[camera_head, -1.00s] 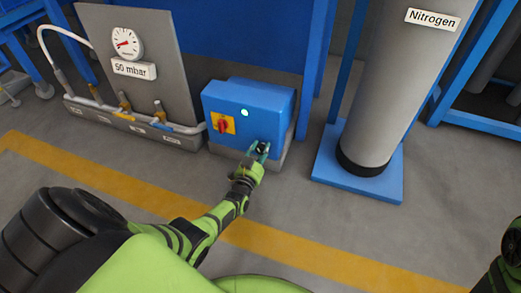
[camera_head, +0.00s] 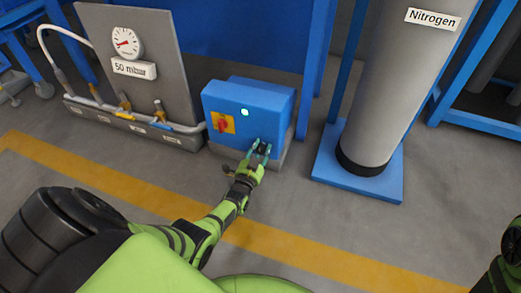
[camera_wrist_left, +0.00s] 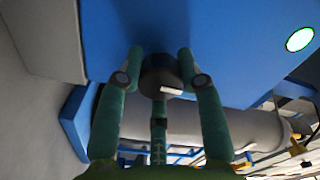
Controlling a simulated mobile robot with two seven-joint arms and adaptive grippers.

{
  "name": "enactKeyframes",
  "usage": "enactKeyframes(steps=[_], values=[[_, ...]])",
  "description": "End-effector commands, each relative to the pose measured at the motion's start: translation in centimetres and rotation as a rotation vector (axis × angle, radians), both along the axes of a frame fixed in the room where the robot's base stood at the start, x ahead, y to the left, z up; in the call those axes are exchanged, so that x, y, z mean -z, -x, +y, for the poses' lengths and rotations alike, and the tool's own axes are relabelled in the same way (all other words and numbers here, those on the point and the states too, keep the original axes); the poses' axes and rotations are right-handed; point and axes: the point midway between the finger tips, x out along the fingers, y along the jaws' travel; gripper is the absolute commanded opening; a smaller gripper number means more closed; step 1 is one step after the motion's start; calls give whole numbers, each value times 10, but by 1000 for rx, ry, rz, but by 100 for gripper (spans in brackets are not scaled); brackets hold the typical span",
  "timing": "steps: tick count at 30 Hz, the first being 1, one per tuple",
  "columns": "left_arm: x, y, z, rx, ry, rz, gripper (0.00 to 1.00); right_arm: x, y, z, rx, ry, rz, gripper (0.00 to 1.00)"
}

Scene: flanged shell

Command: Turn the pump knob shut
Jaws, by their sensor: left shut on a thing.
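The pump is a blue box (camera_head: 235,105) on the floor against the wall. A dark round knob (camera_head: 263,151) sits low on its front face. My left gripper (camera_head: 260,147) reaches up to the box with its fingers on either side of the knob. In the left wrist view the black knob (camera_wrist_left: 158,75), with a white mark on its rim, sits between the green fingers (camera_wrist_left: 160,60), which are shut on it. My right gripper is not in view.
A red switch on a yellow plate (camera_head: 221,123) and a lit lamp (camera_head: 245,112) are on the box. A gauge panel (camera_head: 145,75) with a "50 mbar" sign stands left. A nitrogen cylinder (camera_head: 395,90) stands right. The floor in front is clear.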

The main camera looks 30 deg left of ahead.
Motion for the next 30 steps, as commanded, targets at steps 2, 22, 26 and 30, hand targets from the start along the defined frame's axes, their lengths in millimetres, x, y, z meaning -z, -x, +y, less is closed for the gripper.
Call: enactKeyframes(steps=[2, 22, 26, 30], values=[[-4, -3, 0, 2, -5, -8, 4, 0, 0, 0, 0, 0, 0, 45], [-5, -1, -1, 1, -1, -3, 61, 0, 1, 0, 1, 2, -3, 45], [-14, -1, -1, 1, -1, -4, 61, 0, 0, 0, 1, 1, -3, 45], [-31, 0, -1, 2, -3, -9, 61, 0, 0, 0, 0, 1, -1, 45]])
